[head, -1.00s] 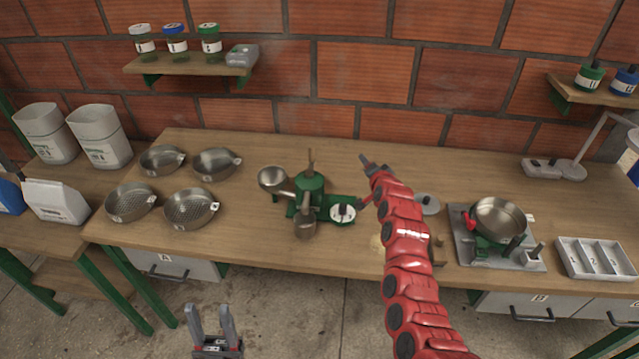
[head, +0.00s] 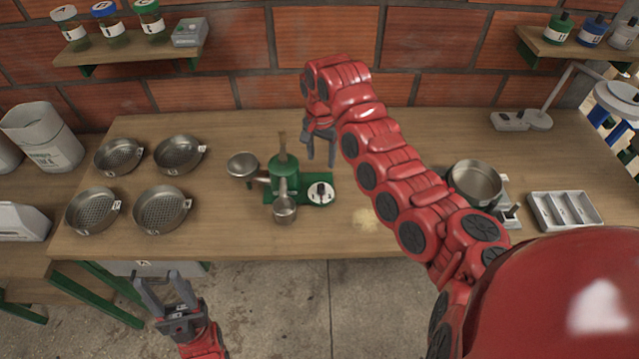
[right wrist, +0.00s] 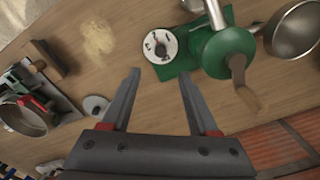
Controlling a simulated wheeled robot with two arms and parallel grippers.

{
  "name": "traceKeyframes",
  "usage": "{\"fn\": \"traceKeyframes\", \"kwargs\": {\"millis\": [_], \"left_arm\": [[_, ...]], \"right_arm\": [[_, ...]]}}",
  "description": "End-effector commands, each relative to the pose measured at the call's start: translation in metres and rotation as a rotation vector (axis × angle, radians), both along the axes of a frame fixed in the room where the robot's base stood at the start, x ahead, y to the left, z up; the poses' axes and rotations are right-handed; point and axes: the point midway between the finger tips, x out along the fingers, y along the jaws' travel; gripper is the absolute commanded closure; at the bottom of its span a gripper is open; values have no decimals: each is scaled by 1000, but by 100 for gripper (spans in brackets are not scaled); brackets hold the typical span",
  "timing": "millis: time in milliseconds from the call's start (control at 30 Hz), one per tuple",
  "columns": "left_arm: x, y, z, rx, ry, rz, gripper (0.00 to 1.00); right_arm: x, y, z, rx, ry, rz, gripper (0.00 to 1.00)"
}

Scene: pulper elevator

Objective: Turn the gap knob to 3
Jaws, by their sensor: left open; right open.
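The gap knob is a dark pointer on a white numbered dial (head: 321,192), set on the green base plate of the pulper (head: 284,177). My left gripper (head: 162,282) is open and empty in front of the bench's front edge.
Several metal sieve pans (head: 162,208) stand on the bench's left. A pot (head: 474,182) and a divided tray (head: 565,210) stand to the right. A pale powder patch (head: 366,219) lies right of the dial. Shelves with jars hang on the brick wall.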

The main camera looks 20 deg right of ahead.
Motion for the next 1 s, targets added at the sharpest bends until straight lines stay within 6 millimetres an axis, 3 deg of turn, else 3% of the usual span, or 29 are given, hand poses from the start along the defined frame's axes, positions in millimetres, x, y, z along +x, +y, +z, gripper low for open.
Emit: {"fn": "traceKeyframes", "kwargs": {"millis": [33,200,500,700,1000], "left_arm": [[0,0,11,0,-1,0,50],[0,0,25,0,-1,0,50],[0,0,33,0,-1,0,50],[0,0,33,0,-1,0,50],[0,0,33,0,-1,0,50]], "right_arm": [[-2,-2,-7,0,8,-2,40],[-3,-1,-47,0,7,2,40],[0,1,-113,-1,1,4,40],[0,0,-130,1,-2,1,40],[1,-1,-133,0,-4,0,40]]}}
